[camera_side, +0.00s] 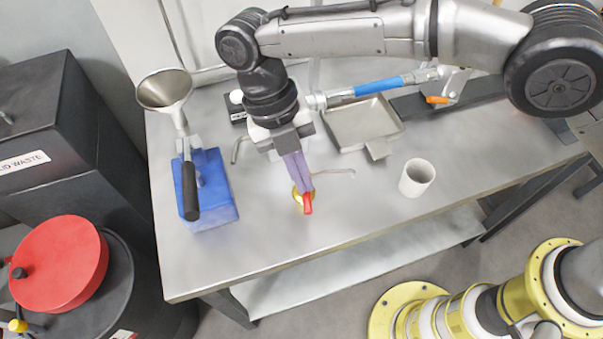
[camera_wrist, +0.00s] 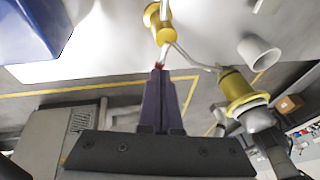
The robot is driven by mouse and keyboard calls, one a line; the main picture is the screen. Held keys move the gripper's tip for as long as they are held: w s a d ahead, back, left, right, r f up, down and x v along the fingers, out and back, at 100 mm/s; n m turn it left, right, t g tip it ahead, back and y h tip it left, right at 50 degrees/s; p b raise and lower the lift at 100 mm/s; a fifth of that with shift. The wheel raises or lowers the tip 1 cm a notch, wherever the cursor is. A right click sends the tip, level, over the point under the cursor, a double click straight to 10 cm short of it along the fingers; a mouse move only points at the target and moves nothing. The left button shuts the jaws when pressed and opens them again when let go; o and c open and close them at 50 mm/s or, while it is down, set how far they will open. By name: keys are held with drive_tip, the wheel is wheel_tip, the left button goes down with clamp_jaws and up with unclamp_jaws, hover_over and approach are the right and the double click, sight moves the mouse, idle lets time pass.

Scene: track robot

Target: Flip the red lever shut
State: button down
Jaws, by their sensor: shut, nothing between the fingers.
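The red lever (camera_side: 308,204) sits on a small brass valve (camera_side: 296,197) near the front edge of the metal table. In the wrist view, the yellow valve (camera_wrist: 164,32) is above my fingertips, and a bit of red (camera_wrist: 161,66) shows right at them. My gripper (camera_side: 303,188) has purple fingers that point down at the lever; they are closed together with nothing held. In the wrist view, my gripper (camera_wrist: 160,74) covers part of the lever. I cannot tell whether the fingertips touch it.
A blue block (camera_side: 212,205) with a black handle and a metal funnel (camera_side: 166,90) stand on the left. A white cup (camera_side: 417,177) stands to the right, with a metal tray (camera_side: 362,125) behind. A thin bent tube (camera_side: 338,171) runs beside the valve. The front middle of the table is clear.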

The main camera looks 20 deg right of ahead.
drive_tip(key=v, duration=0.7)
drive_tip(key=shift+r, duration=0.15)
idle(0.3)
